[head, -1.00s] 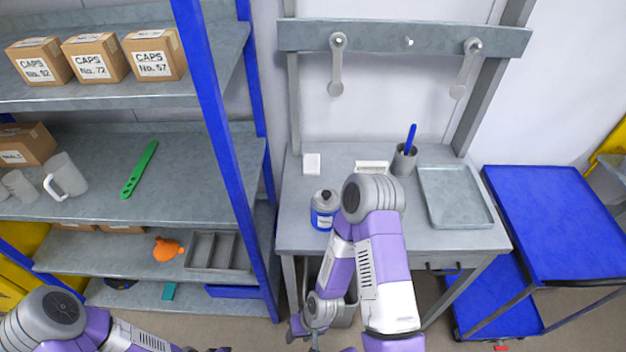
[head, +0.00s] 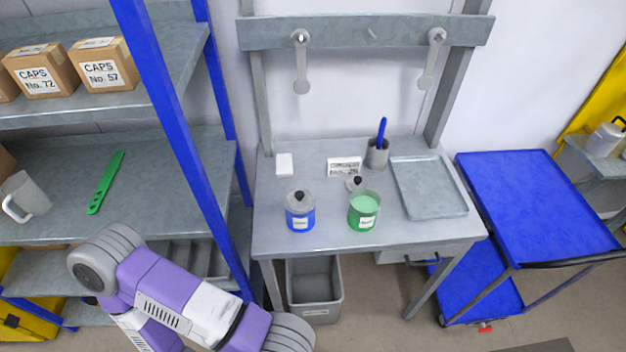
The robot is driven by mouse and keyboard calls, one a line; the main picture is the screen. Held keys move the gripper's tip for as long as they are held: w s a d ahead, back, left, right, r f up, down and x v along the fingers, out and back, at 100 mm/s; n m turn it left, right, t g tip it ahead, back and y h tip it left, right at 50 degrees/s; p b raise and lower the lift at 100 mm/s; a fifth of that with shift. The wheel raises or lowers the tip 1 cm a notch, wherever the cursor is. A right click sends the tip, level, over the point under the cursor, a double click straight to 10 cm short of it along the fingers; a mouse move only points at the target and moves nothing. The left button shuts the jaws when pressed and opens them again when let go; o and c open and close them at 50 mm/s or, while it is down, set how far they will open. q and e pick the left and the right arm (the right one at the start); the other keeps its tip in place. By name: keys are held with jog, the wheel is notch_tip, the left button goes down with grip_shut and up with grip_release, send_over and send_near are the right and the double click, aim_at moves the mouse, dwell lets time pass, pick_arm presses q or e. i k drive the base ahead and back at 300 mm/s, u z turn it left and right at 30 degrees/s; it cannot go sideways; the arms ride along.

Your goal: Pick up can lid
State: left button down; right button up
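A green can (head: 363,212) stands open on the grey workbench (head: 420,228), with light green contents showing. A grey can lid with a black knob (head: 354,184) is just behind the green can's rim, partly hidden by it; I cannot tell whether they touch. A blue can (head: 300,218) stands to the left, with a grey lid with a black knob (head: 299,198) on top. My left arm crosses the lower left, but its gripper is out of frame. My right gripper is also out of frame.
A white label card (head: 344,166), a grey cup with a blue-handled tool (head: 377,153) and a grey tray (head: 429,187) are on the bench. A blue shelf post (head: 180,150) stands left, a blue cart (head: 535,205) right. A grey bin (head: 314,290) sits below.

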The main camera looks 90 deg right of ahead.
aim_at(353, 183)
jog(key=u, duration=0.05)
jog(key=k, duration=1.4)
jog(key=z, duration=1.15)
